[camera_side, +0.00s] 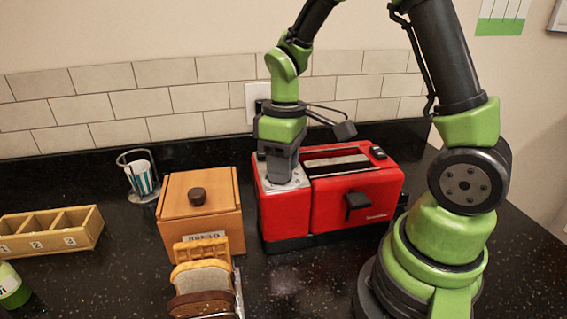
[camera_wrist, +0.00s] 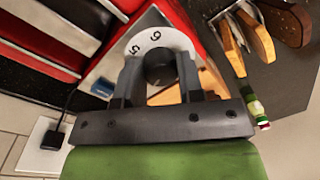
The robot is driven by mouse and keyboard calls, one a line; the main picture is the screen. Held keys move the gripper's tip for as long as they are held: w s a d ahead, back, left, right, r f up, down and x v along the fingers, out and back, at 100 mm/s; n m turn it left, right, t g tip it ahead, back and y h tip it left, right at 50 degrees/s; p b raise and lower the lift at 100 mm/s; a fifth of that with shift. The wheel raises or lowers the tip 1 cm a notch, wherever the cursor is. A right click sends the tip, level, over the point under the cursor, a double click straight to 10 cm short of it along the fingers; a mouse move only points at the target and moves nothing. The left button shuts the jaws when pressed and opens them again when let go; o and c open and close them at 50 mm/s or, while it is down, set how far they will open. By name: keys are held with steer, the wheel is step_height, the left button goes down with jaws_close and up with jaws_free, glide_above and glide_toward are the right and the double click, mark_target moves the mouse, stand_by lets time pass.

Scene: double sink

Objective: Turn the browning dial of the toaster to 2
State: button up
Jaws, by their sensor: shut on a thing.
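The red toaster (camera_side: 350,205) stands on the dark counter against the tiled wall, with its slots on top and a black lever on its front. My gripper (camera_side: 281,172) points down at the silver panel on the toaster's left end and hides the dial there. In the wrist view, my gripper (camera_wrist: 159,62) has a finger on each side of the dial's dark round knob (camera_wrist: 159,66) and is shut on it. The white dial plate (camera_wrist: 168,37) shows a 6 and a 5. The other numbers and the pointer's setting cannot be made out.
A wooden bread box (camera_side: 200,215) stands just left of the toaster, with a rack of bread slices (camera_side: 200,280) before it.

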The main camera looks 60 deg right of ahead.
steer(key=n, duration=0.6)
steer(key=shift+w+n, duration=0.1)
steer(key=shift+n, duration=0.2)
steer(key=n, duration=0.5)
steer(key=shift+g+h, duration=0.3)
steer(key=shift+n, duration=0.3)
steer(key=o, duration=0.9)
steer(key=r, duration=1)
steer(key=shift+w, duration=0.3)
